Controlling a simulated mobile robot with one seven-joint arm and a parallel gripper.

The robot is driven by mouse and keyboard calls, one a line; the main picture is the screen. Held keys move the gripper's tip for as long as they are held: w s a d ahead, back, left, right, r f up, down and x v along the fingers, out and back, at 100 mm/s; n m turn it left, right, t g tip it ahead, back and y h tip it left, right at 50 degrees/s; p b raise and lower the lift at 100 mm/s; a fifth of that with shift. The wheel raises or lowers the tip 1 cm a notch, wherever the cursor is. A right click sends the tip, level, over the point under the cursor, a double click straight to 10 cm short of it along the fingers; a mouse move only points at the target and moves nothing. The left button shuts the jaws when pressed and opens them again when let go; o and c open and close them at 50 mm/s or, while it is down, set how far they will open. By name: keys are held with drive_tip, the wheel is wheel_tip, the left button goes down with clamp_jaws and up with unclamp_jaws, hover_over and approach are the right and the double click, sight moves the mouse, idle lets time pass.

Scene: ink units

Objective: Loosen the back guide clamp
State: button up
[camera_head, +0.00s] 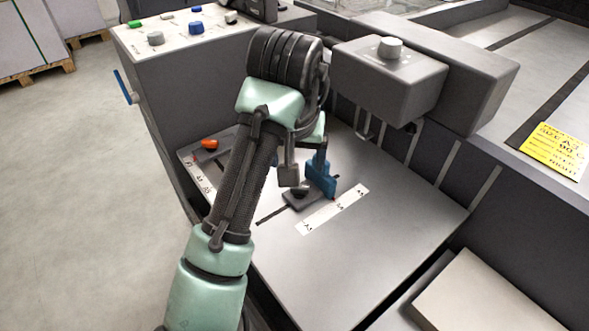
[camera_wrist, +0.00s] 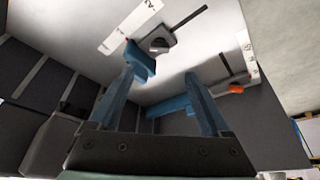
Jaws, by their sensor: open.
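Two guides sit on the grey feed table (camera_head: 370,255). One has a dark clamp knob (camera_head: 302,188) on a grey carriage with a blue block (camera_head: 321,178), beside a slot; its knob also shows in the wrist view (camera_wrist: 159,45). The other has an orange clamp (camera_head: 210,144) near the table's left edge; it also shows in the wrist view (camera_wrist: 237,89) beside a blue bar (camera_wrist: 170,106). I cannot tell which is the back guide. My gripper (camera_wrist: 160,75) is open and empty above the table, its left fingertip overlapping the blue block in view. In the head view my arm hides part of the table.
A white scale strip (camera_head: 333,208) lies beside the slot, another (camera_head: 196,172) along the left edge. A grey box with a round knob (camera_head: 388,72) overhangs the back right. A control panel (camera_head: 185,35) stands behind left. The front of the table is clear.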

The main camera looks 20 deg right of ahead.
sight(300, 188)
drive_tip(key=b+x, duration=0.4)
drive_tip(key=x, duration=0.8)
drive_tip(key=shift+f, duration=0.1)
clamp_jaws()
